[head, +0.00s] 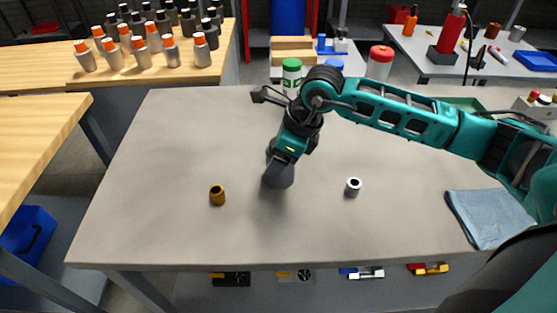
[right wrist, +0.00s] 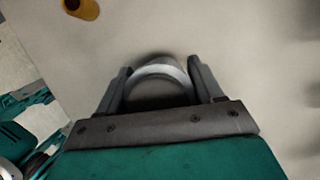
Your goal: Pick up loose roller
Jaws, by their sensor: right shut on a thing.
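The loose roller appears to be a grey cylinder (head: 279,180) near the middle of the grey table, upright under my right gripper (head: 283,160). The gripper hides its upper part. In the right wrist view my right gripper (right wrist: 160,78) has one finger on each side of the roller (right wrist: 162,72), whose pale rounded rim shows between them. The gripper is shut on the roller. I cannot tell whether its base touches the table. My left gripper is not in view.
A brass bushing (head: 217,196) stands left of the roller and a small silver bushing (head: 353,187) right of it. A blue cloth (head: 489,218) lies at the table's right. A green-capped container (head: 291,75) and a red-capped one (head: 380,62) are at the back. The table's left is clear.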

